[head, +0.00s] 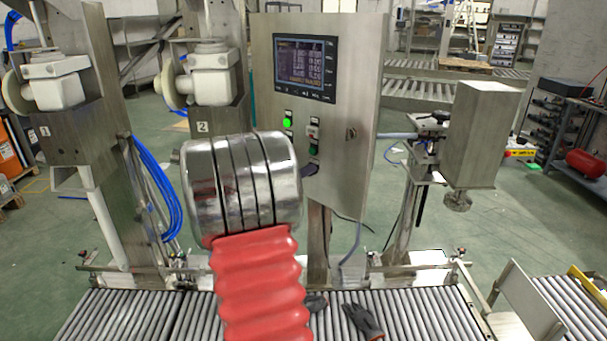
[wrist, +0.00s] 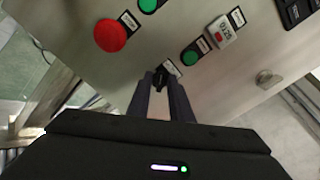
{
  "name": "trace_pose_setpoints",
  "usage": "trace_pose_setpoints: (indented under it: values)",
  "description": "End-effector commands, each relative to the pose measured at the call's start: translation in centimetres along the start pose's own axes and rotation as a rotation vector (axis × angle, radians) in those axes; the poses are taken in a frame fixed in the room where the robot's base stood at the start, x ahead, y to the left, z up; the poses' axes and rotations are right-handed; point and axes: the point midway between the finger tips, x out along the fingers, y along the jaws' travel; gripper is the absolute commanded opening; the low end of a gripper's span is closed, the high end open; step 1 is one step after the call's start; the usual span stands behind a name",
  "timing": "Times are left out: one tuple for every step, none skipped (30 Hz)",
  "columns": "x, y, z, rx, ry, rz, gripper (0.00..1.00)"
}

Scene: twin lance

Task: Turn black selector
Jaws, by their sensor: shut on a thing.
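The black selector (wrist: 161,75) is a small dark knob on the grey metal control panel (wrist: 232,82). My gripper (wrist: 161,79) is at the panel with its two dark fingers on either side of the selector, shut on it. The fingers hide part of the knob, so its exact angle cannot be told. In the head view my gripper (head: 311,169) shows only as a dark piece at the cabinet's lower face, and my arm hides the selector.
A display screen (head: 305,66) sits above. A roller conveyor (head: 415,312) runs below the cabinet.

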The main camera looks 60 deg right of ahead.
Motion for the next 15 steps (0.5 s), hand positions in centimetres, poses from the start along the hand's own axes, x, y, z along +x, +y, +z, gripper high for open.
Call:
trace_pose_setpoints:
  values:
    - [-0.08,0.23,-0.08,0.019,0.0,0.006,0.0]
    - [-0.08,0.23,-0.08,0.034,0.0,0.006,0.0]
    - [-0.08,0.22,-0.08,0.057,0.0,0.006,0.0]
    - [-0.09,0.22,-0.09,0.074,0.0,0.007,0.0]
    - [-0.09,0.21,-0.09,0.094,0.0,0.007,0.0]
    - [-0.09,0.2,-0.1,0.122,0.001,0.007,0.0]
    - [-0.09,0.19,-0.1,0.144,0.001,0.007,0.0]
    - [-0.1,0.18,-0.1,0.166,0.001,0.007,0.0]
    - [-0.1,0.17,-0.11,0.198,0.001,0.007,0.0]
    - [-0.1,0.16,-0.12,0.224,0.001,0.007,0.0]
    - [-0.1,0.15,-0.12,0.249,0.001,0.007,0.0]
    - [-0.1,0.13,-0.13,0.283,0.001,0.007,0.0]
    - [-0.1,0.12,-0.14,0.309,0.001,0.008,0.0]
    - [-0.1,0.11,-0.15,0.335,0.002,0.008,0.0]
    - [-0.11,0.09,-0.16,0.37,0.002,0.008,0.0]
